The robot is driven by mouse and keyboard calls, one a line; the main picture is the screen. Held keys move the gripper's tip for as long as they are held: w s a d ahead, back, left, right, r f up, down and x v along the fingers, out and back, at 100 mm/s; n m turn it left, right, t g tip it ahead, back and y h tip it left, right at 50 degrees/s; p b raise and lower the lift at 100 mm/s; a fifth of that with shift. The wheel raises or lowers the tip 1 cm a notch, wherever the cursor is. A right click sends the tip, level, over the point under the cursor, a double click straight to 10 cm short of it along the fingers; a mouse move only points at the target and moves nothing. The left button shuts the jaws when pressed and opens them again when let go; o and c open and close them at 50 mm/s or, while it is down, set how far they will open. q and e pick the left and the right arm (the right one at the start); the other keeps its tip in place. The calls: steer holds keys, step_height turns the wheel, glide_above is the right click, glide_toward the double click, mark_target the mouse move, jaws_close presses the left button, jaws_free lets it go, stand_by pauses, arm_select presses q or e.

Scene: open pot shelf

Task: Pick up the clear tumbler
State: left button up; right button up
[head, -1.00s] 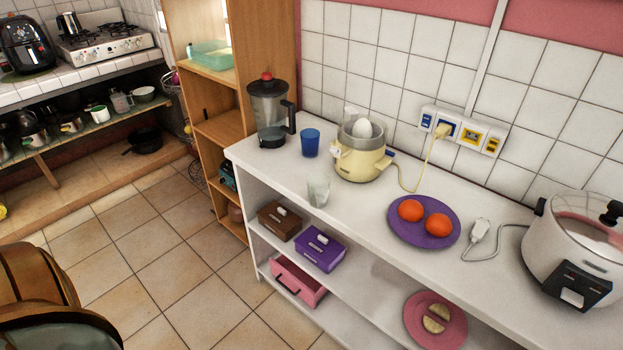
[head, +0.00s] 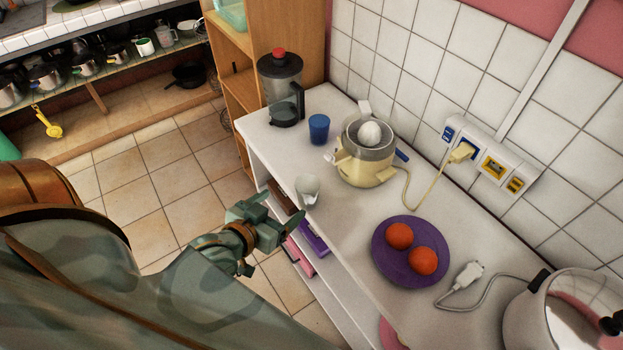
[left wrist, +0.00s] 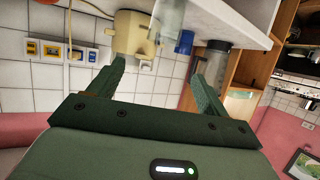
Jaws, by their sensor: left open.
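The clear tumbler (head: 307,190) stands upright near the front edge of the white counter (head: 345,232), in front of the blue cup (head: 318,128). My left gripper (head: 278,214) is open and empty, just off the counter's front edge, below and left of the tumbler in the head view. In the left wrist view its two fingers (left wrist: 158,70) are spread with nothing between them. A pale, see-through shape at the top of that view seems to be the tumbler (left wrist: 168,13). My right gripper is not in view.
Behind the tumbler stand a blender (head: 281,90) and a cream juicer (head: 366,160). A purple plate (head: 410,277) with two orange fruits lies to the right, near a white plug (head: 468,274) and cord. A wooden shelf (head: 240,90) adjoins the counter's far left end.

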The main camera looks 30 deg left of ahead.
arm_select(q)
steer(key=b, duration=0.1)
glide_toward(314, 182)
steer(key=w, duration=0.3)
steer(key=shift+w+d+f+b, duration=0.15)
steer(key=shift+w+b, duration=0.1)
steer(key=shift+b, duration=0.15)
steer(key=shift+w+f, duration=0.1)
steer(key=shift+w, duration=0.1)
steer(key=b+x, duration=0.1)
steer(key=x, duration=0.1)
steer(key=f+x, duration=0.1)
steer(key=x, duration=0.2)
steer(key=shift+s+b, duration=0.2)
steer(key=shift+b, duration=0.15)
steer(key=shift+s+r, duration=0.1)
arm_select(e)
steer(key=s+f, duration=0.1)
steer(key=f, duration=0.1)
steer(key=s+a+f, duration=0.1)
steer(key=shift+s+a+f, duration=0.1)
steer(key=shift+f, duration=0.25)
arm_select(q)
steer(key=c, duration=1.2)
steer(key=shift+c, duration=0.2)
